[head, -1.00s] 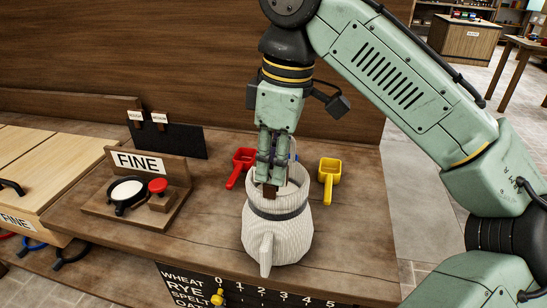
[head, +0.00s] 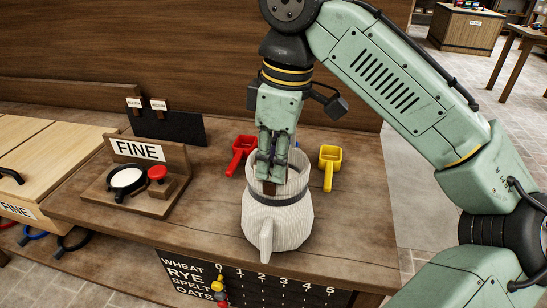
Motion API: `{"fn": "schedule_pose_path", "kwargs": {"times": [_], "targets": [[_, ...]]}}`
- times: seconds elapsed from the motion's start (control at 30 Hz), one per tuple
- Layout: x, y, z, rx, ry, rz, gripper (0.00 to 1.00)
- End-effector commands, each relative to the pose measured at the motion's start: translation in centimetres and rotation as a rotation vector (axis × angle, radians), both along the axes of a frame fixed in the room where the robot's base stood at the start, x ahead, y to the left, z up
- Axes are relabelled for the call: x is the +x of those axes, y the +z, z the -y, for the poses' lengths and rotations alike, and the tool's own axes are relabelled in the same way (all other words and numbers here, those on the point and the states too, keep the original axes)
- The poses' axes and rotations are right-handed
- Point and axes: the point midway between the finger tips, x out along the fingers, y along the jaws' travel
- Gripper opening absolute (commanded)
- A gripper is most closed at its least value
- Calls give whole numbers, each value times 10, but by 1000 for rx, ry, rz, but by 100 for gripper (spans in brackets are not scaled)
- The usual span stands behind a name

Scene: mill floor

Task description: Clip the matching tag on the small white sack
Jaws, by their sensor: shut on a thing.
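The small white sack (head: 285,226) stands upright on the wooden bench, with a dark band (head: 292,196) around its neck and an open mouth. A pale flap sticks out at its lower front. My gripper (head: 269,172) points down at the sack's mouth, shut on a small brown tag (head: 269,188). The tag is at the front rim, close to the band; I cannot tell whether it touches. Its label is hidden. Two other tags, left (head: 134,105) and right (head: 158,106), with white labels too small to read surely, sit on a black board (head: 178,128).
A wooden stand with a FINE sign (head: 139,150) holds a round dish of white stuff (head: 126,179) and a red knob (head: 157,173). A red scoop (head: 240,155) and a yellow scoop (head: 329,166) lie behind the sack. A tally board (head: 255,289) hangs in front.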

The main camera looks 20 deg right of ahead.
Motion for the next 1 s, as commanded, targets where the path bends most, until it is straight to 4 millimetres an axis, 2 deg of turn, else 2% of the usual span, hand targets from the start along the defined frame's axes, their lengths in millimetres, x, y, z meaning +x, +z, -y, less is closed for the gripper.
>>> {"fn": "schedule_pose_path", "kwargs": {"times": [0.2,0.23,0.57,0.87,1.0], "targets": [[0,0,0,0,0,0,0],[0,0,0,0,0,0,16],[0,0,0,0,0,0,38],[0,2,0,0,-1,0,38],[-1,16,2,-2,-4,0,38]]}}
